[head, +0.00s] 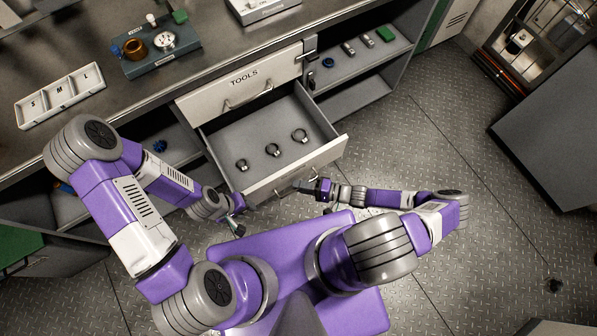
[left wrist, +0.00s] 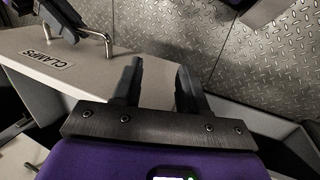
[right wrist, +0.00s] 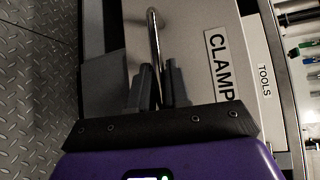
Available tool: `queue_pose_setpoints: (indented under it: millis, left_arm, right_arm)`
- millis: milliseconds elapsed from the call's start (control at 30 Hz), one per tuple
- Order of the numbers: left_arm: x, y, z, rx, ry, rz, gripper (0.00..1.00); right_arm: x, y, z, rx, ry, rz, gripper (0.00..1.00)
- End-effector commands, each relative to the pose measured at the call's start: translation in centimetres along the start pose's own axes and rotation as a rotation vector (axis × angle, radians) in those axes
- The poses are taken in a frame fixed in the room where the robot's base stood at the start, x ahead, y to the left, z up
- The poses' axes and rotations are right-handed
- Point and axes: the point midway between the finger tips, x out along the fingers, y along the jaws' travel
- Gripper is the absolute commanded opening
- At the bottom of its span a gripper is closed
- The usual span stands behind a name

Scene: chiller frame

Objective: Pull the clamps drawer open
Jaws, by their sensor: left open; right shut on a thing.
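The clamps drawer (head: 235,137) is pulled out below the tools drawer, with three ring-shaped clamps (head: 272,150) on its grey floor. Its pale front carries a CLAMPS label (left wrist: 47,60), partly readable in the right wrist view (right wrist: 221,65). My right gripper (head: 303,186) is shut on the bar handle (right wrist: 153,35) of this drawer; the fingers (right wrist: 157,80) sit on either side of the bar. My left gripper (head: 236,218) is open and empty near the left end of the drawer front. Its fingers (left wrist: 156,85) show apart in the left wrist view.
The tools drawer (head: 245,83) above is shut. The worktop holds a tray marked S, M, L (head: 60,95) and a fixture block (head: 160,52). Open shelves (head: 360,57) stand to the right.

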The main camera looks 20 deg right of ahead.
Motion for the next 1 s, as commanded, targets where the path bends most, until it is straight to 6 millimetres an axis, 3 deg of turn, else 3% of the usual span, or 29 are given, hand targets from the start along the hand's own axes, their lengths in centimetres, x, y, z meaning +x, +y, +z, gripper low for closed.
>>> queue_pose_setpoints:
  millis: [467,500,600,867,1000]
  left_arm:
    - [0.0,0.0,0.0,0.000,0.000,0.000,0.43]
    - [0.0,0.0,0.0,0.000,0.000,0.000,0.43]
    - [0.0,0.0,0.0,0.000,0.000,0.000,0.43]
    - [0.0,0.0,0.0,0.000,0.000,0.000,0.43]
    - [-0.2,0.1,0.0,0.000,0.000,0.000,0.43]
  right_arm:
    - [-0.1,0.0,-0.1,0.000,0.002,-0.001,0.00]
    - [-0.1,0.0,-0.1,0.000,0.002,-0.001,0.23]
    - [-0.1,0.0,-0.1,0.000,0.002,-0.001,0.35]
    - [-0.2,0.0,-0.1,0.000,0.001,-0.001,0.35]
    - [-1.4,0.0,-0.1,0.000,0.003,0.001,0.35]
